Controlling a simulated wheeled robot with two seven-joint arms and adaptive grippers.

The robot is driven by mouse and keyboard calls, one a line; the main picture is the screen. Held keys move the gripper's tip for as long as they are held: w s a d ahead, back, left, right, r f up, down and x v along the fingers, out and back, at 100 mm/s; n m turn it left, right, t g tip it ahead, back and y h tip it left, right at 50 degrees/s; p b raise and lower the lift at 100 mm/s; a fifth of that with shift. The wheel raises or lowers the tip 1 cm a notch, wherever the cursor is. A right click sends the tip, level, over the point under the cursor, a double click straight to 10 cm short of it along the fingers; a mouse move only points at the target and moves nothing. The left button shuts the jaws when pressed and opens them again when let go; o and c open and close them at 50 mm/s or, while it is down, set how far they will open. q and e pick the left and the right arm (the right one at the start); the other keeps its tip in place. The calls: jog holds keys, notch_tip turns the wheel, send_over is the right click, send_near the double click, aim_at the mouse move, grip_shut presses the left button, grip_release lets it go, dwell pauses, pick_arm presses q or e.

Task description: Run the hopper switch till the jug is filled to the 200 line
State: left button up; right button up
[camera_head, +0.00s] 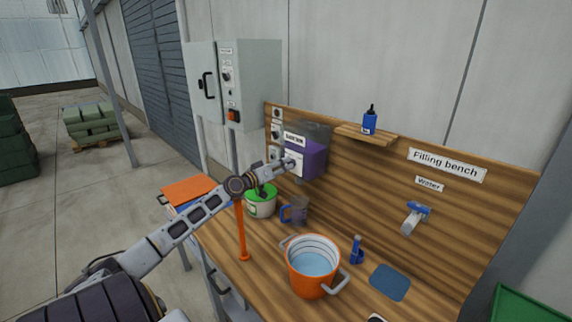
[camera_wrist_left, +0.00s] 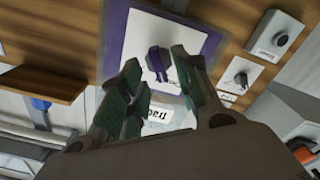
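The purple hopper (camera_head: 312,160) with a grey, see-through top is on the wooden back board. In the left wrist view its white front plate (camera_wrist_left: 133,38) carries a small purple switch (camera_wrist_left: 158,58). My left gripper (camera_head: 289,163) is at the hopper's front. In the left wrist view its green-padded fingers (camera_wrist_left: 158,78) are apart, one on each side of the switch; I cannot tell whether they touch it. The blue-tinted jug (camera_head: 296,211) stands on the bench below the hopper. Its lines and fill level are too small to read. My right gripper is not in view.
An orange pot (camera_head: 314,281) of water stands on the bench, front centre. A green-rimmed tub (camera_head: 262,204) is left of the jug, near an orange post (camera_head: 241,232). A water tap (camera_head: 416,216) is on the board.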

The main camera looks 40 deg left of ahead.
pick_arm(q)
jog(key=shift+w, duration=0.9)
grip_shut()
